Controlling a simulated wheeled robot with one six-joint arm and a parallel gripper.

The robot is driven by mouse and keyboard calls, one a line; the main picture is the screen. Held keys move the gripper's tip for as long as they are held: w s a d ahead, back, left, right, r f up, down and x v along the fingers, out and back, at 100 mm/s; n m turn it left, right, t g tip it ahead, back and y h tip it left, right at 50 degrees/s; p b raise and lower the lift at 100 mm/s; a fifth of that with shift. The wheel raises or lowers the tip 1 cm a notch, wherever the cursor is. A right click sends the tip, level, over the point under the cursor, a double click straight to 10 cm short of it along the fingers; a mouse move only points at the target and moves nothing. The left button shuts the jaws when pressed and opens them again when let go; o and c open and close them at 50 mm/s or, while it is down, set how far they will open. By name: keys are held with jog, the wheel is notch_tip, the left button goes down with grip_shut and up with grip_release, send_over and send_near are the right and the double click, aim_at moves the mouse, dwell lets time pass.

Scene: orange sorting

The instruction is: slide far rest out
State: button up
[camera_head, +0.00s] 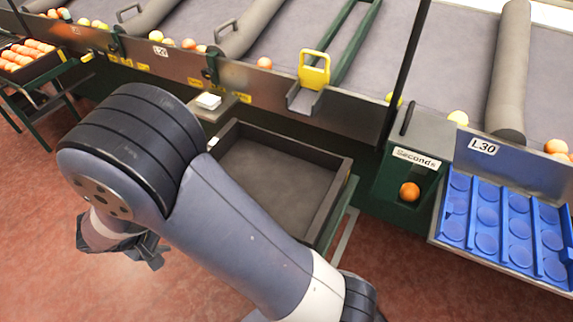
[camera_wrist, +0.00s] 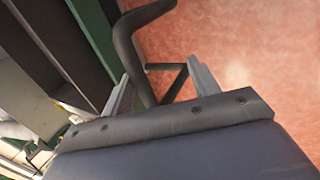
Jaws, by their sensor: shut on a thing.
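My gripper (camera_head: 152,258) hangs low at the left of the head view, over the red floor, mostly behind my forearm. In the wrist view its two fingers (camera_wrist: 157,74) stand on either side of a dark grey bent handle (camera_wrist: 143,40) and are shut on it. A thin dark bar (camera_wrist: 165,67) lies beside the handle. The handle is hidden in the head view. A green rail (camera_wrist: 92,32) shows at upper left in the wrist view. I cannot tell which rest the handle belongs to.
An empty dark tray (camera_head: 282,182) sits on a green frame (camera_head: 340,225), partly behind my arm. A crate of oranges (camera_head: 30,68) stands at far left. The seconds bin (camera_head: 395,195) and blue cup tray (camera_head: 490,215) are right. Red floor (camera_head: 50,230) is clear at left.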

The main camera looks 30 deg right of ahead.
jog(key=o, duration=0.5)
jog(key=shift+s+a, duration=0.15)
jog(key=shift+a, duration=0.3)
jog(key=shift+o, duration=0.2)
notch_tip(320, 180, up, 7)
jog(key=p, duration=0.4)
jog(key=shift+d+p, duration=0.15)
jog(key=shift+p, duration=0.2)
jog(key=shift+d+f, duration=0.1)
